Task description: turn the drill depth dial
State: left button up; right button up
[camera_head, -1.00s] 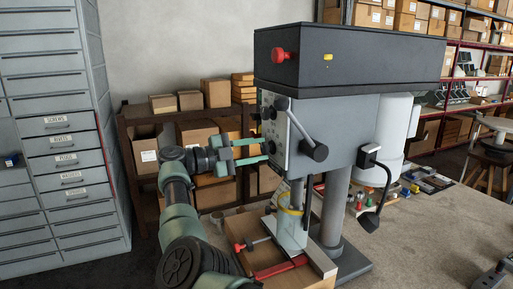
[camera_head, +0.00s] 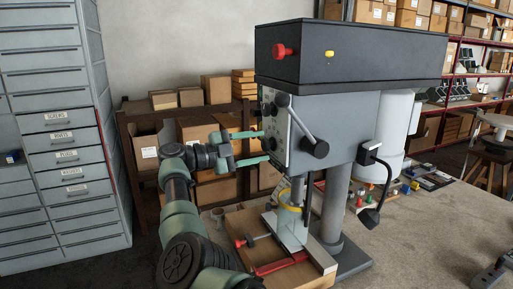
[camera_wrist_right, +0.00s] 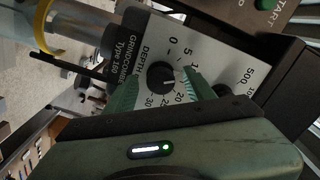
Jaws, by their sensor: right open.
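The depth dial (camera_wrist_right: 160,75) is a round black knob with a pale pointer mark, on the light "DEPTH" panel of the drill press (camera_head: 328,110). Numbers are printed around it; the pointer is toward the 15–20 side in the right wrist view. My right gripper (camera_head: 265,146) is open at the panel in the head view, one green finger above the other. In the right wrist view its fingers (camera_wrist_right: 160,88) stand on either side of the dial; whether they touch it I cannot tell. My left gripper is not in view.
A shelf of cardboard boxes (camera_head: 215,90) stands behind; a grey drawer cabinet (camera_head: 60,130) is at left.

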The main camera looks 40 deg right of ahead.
jog(key=b+v, duration=0.3)
jog(key=v, duration=0.4)
jog(key=shift+a+b, duration=0.35)
jog(key=shift+b, duration=0.05)
jog(key=shift+w, duration=0.1)
